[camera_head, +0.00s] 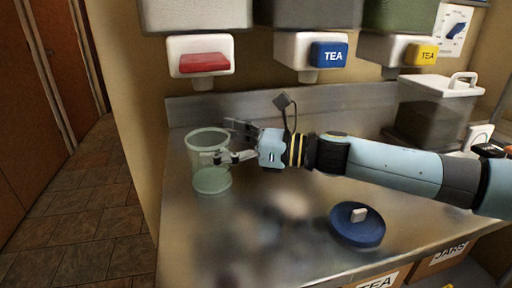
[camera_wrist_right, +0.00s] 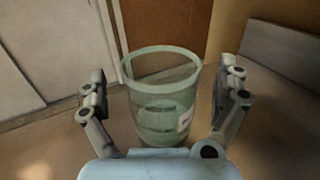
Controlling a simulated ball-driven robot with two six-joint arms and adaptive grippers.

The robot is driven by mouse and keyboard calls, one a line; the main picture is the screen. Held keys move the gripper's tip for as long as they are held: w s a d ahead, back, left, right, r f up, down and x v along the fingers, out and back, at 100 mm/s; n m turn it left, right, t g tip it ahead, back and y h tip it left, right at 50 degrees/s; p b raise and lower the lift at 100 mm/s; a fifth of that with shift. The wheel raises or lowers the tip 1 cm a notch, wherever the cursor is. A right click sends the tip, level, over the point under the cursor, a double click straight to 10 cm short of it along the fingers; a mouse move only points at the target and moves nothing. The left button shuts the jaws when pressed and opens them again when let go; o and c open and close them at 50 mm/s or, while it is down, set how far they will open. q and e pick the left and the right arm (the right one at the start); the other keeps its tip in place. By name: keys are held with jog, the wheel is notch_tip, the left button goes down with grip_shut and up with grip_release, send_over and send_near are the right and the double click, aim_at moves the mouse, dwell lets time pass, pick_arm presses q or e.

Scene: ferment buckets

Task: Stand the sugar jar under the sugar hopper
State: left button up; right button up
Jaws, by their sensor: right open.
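A clear, greenish, open-topped jar (camera_head: 212,181) stands upright on the steel counter, below the red-lever dispenser (camera_head: 203,63) in the head view. A pale label patch shows on the jar (camera_wrist_right: 160,98) in the wrist view, too small to read. My right gripper (camera_head: 229,141) is open, its fingers on either side of the jar. In the wrist view, gaps show between the jar and both fingers of the right gripper (camera_wrist_right: 163,75). The other dispensers have a blue TEA lever (camera_head: 329,55) and a yellow TEA lever (camera_head: 421,54). No sugar label is readable. My left gripper is out of view.
A round blue lid (camera_head: 357,226) with a pale knob lies at the counter's front. A grey bucket with a white lid (camera_head: 440,86) stands at the back right. The counter's (camera_head: 200,240) left edge is close to the jar. Bare counter lies in front of it.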

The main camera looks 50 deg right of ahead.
jog(key=p+v, duration=0.4)
jog(key=v, duration=0.5)
jog(key=shift+s, duration=0.2)
